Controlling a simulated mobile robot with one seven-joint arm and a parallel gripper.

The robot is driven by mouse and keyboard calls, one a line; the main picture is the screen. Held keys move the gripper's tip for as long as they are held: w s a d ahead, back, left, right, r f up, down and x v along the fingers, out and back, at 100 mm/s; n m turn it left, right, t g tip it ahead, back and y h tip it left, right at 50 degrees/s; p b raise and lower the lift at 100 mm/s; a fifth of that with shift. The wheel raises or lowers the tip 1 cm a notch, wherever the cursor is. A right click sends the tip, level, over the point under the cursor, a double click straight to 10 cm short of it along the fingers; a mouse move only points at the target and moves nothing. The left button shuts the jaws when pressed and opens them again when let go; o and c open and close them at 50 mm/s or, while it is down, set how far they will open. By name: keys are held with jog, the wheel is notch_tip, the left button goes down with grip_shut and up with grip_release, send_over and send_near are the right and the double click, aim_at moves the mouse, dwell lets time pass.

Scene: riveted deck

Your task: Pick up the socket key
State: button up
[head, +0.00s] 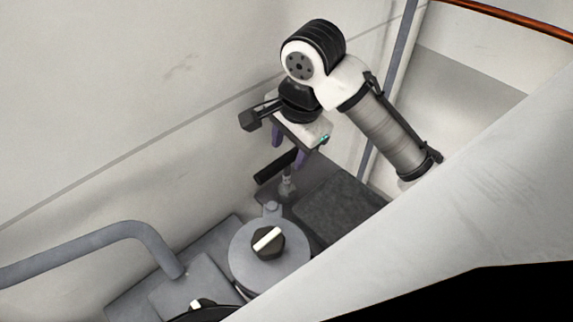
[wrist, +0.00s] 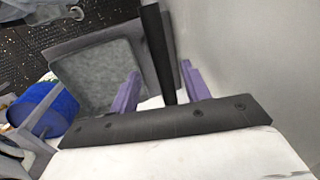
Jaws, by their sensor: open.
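The socket key has a black bar handle (head: 275,167) and a metal shaft that stands below it in the head view. In the wrist view its black handle (wrist: 157,50) runs from the top edge down between the two purple fingers. My gripper (head: 288,150) is open and points down just above the handle. In the wrist view my gripper (wrist: 160,75) shows a finger on each side of the handle, with room between them. I cannot tell whether either finger touches it. The shaft is hidden in the wrist view.
A round grey housing with a black and white knob (head: 267,242) stands in front of the key. A dark textured pad (head: 338,211) lies to its right. A grey pipe (head: 90,243) bends down at the left. Pale walls close in behind and at the right.

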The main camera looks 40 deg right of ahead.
jog(key=f, duration=0.2)
jog(key=w+f+p, duration=0.1)
jog(key=f, duration=0.2)
jog(key=shift+a, duration=0.1)
jog(key=shift+r, duration=0.1)
grip_shut()
